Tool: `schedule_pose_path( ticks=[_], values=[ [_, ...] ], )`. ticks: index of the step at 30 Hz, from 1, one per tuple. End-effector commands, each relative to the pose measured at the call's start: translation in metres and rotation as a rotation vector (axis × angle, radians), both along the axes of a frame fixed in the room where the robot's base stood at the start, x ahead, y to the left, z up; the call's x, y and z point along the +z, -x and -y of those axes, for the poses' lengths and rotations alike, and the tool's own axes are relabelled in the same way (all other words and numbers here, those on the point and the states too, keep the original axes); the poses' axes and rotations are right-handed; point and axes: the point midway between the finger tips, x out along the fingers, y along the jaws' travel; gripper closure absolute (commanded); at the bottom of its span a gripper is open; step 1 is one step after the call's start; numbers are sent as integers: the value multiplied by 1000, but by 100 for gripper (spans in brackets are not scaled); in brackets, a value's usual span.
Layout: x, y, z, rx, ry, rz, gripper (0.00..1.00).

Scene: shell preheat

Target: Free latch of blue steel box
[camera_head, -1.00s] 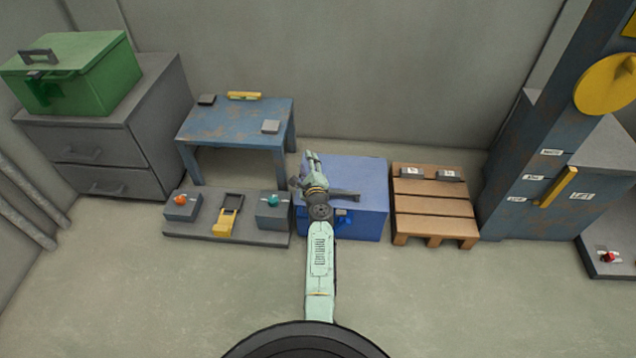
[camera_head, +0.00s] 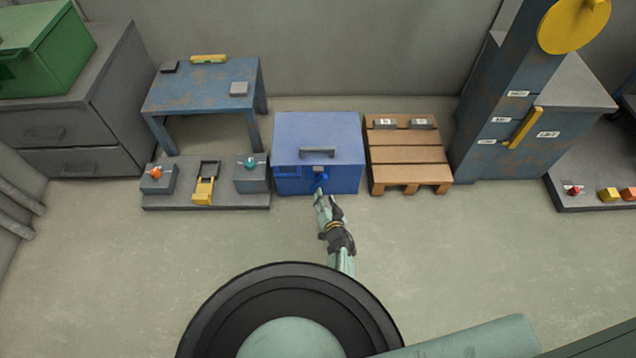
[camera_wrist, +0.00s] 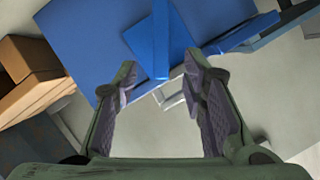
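The blue steel box (camera_head: 338,133) stands on the floor at the middle of the head view. A dark handle lies along the front edge of its lid. The blue latch (camera_head: 320,183) is on the box front, just beyond my gripper (camera_head: 320,196). In the wrist view the blue box (camera_wrist: 85,40) fills the upper left. A blue latch piece (camera_wrist: 150,45) and a pale metal loop (camera_wrist: 172,92) show ahead of and between the fingers. My gripper (camera_wrist: 160,78) is open there, with nothing clearly held. I cannot tell whether a finger touches the latch.
A wooden pallet (camera_head: 408,158) stands close to the box's right. A low grey platform (camera_head: 225,201) with small boxes and a yellow clamp stands to its left. A blue table (camera_head: 205,95) stands behind that platform. The floor (camera_head: 450,245) in front is open.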

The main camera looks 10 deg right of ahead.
Motion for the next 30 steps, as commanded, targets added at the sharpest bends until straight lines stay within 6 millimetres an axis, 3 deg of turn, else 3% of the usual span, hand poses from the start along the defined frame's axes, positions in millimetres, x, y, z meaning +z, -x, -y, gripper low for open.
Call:
schedule_pose_path(
  ticks=[5, 21, 30],
  values=[
    [-10, -2, -4, 30, 18, -9, 62],
    [-39, -82, -5, 28, 20, -9, 62],
    [-41, -97, -5, 26, 17, -9, 62]
  ],
)
